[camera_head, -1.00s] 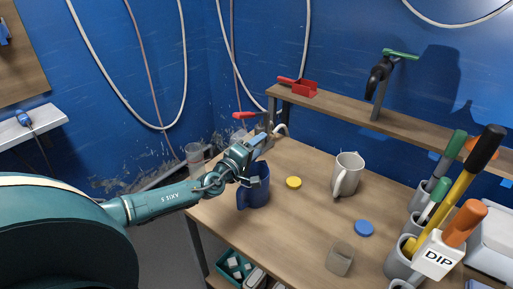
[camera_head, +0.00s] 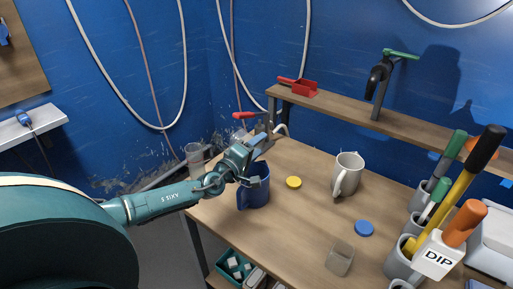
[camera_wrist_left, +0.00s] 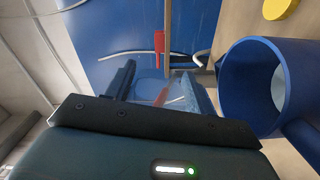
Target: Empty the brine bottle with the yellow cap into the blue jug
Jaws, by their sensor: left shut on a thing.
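The blue jug (camera_head: 257,194) stands upright on the table near its left edge, and its open mouth shows at the right of the left wrist view (camera_wrist_left: 232,95). Its inside looks pale at the bottom. My left gripper (camera_head: 256,146) is above and beside the jug's rim. In the left wrist view its fingers (camera_wrist_left: 160,88) are shut on a clear, see-through thing, seemingly the brine bottle. Its outline, tilt and contents are hard to make out. The yellow cap (camera_head: 293,182) lies loose on the table right of the jug. My right gripper is not in view.
A grey mug (camera_head: 347,174), a blue cap (camera_head: 363,228) and a small grey block (camera_head: 340,259) stand or lie to the right. Pots with tools crowd the right edge. A clear cylinder (camera_head: 194,156) is left of my gripper. A raised shelf (camera_head: 420,133) runs along the back.

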